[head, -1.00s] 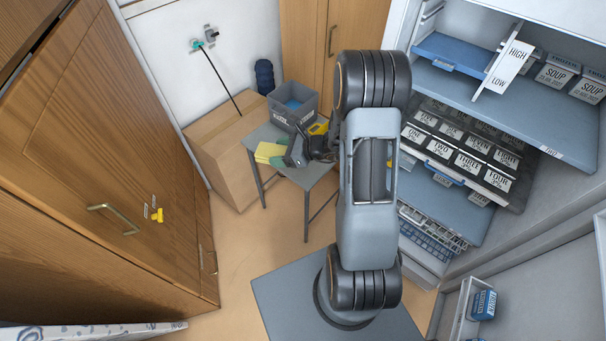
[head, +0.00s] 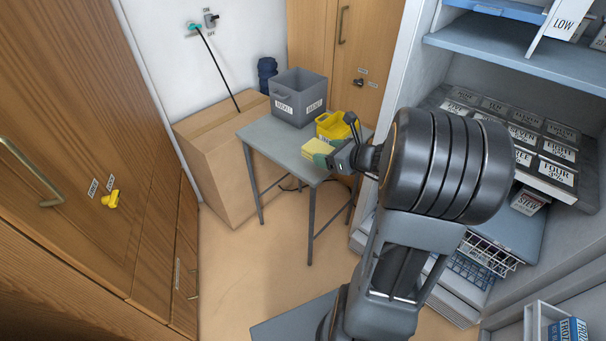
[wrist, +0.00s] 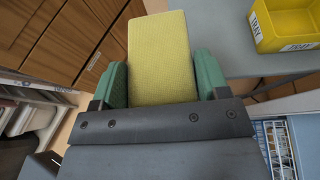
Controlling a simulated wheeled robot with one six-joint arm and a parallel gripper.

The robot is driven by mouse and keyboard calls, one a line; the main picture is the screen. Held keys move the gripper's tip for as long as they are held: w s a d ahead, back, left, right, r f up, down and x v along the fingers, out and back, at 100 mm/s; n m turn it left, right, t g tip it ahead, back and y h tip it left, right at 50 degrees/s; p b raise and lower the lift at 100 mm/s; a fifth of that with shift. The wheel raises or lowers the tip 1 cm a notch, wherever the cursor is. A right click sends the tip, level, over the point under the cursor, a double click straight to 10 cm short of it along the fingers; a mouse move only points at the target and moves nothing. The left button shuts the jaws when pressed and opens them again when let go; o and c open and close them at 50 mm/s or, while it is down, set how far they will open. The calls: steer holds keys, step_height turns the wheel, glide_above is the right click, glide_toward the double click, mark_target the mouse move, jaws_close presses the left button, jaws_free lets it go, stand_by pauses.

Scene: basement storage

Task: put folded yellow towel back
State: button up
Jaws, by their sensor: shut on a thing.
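The folded yellow towel (wrist: 158,55) is between the green fingers of my gripper (wrist: 160,85) in the wrist view. My gripper is shut on it. In the head view the towel (head: 314,149) is at the front right edge of the small grey table (head: 262,137), with my gripper (head: 326,157) at its right side. Whether the towel still touches the tabletop cannot be told.
A yellow tray (head: 334,127) and a grey labelled bin (head: 297,97) stand on the table. A cardboard box (head: 222,150) is behind and left of it. Wooden cabinets (head: 90,150) line the left. A shelf unit (head: 520,62) with labelled cartons is at right.

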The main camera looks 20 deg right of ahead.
steer(key=shift+d+f, duration=0.15)
steer(key=shift+f, duration=0.25)
steer(key=shift+w+f+b, duration=0.2)
steer(key=shift+w+b, duration=0.1)
steer(key=shift+b, duration=0.05)
steer(key=w+f+b, duration=0.1)
steer(key=w+f, duration=0.3)
steer(key=w, duration=0.4)
steer(key=b, duration=0.1)
glide_above(308, 166)
steer(key=f, duration=0.4)
steer(key=shift+s+d+f, duration=0.1)
steer(key=shift+s+f, duration=0.1)
steer(key=shift+f, duration=0.1)
steer(key=shift+w+f, duration=0.2)
steer(key=shift+f, duration=0.1)
steer(key=shift+w+f+b, duration=0.1)
steer(key=shift+f+b, duration=0.55)
steer(key=shift+f, duration=0.95)
steer(key=shift+f, duration=0.1)
